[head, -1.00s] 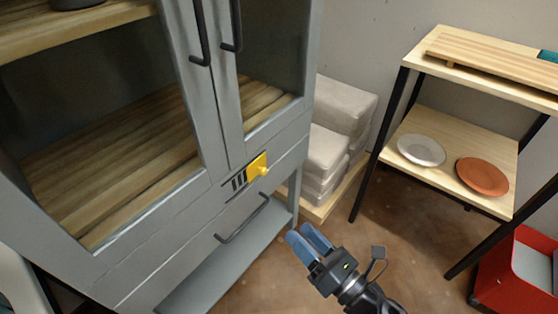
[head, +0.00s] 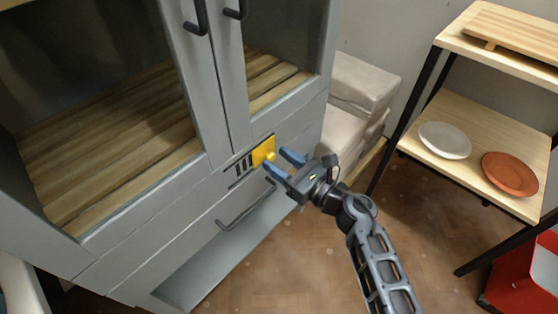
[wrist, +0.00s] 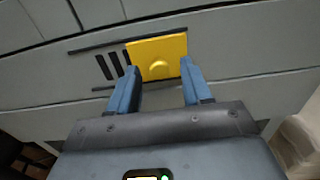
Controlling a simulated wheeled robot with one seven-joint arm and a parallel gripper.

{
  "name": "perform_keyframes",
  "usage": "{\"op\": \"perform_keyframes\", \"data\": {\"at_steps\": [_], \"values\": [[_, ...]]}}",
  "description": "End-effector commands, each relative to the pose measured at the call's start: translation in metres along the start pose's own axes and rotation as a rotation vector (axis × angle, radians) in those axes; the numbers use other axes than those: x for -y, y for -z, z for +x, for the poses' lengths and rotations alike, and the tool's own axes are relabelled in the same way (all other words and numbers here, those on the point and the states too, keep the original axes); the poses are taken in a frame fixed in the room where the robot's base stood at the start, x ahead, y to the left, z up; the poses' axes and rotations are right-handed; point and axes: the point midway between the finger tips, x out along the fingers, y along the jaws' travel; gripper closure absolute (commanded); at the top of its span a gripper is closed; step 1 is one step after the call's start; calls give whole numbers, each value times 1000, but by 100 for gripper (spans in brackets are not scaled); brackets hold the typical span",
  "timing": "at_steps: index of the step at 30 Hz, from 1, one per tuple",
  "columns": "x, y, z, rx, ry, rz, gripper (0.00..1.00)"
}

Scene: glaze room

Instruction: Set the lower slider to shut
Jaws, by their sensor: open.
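The lower slider is a yellow plate with a round knob (head: 263,152) on the front of the grey cabinet, below its glass doors. It sits at the right end of its track, with dark vertical bars (head: 243,165) showing to its left. My gripper (head: 281,162) is open just in front of the slider. In the wrist view, the yellow slider (wrist: 157,58) is ahead between the two blue fingers (wrist: 158,88), with its knob near the middle of the gap. I cannot tell whether the fingers touch it. No other slider is in view.
A drawer handle (head: 246,206) is just below the slider, and door handles (head: 196,18) are above. Pale wrapped blocks (head: 359,82) stand behind the cabinet's right side. A shelf rack with a white plate (head: 444,140) and an orange plate (head: 510,174) is at right. Open floor lies between.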

Motion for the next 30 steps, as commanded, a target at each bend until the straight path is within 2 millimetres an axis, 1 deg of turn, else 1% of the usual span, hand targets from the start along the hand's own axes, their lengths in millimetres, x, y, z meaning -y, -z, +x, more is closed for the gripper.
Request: {"op": "perform_keyframes", "data": {"at_steps": [3,11,26,30], "values": [[-1,1,6,-1,0,2,51],[0,0,7,0,1,2,51],[0,0,7,0,1,2,99],[0,0,6,0,1,2,100]]}}
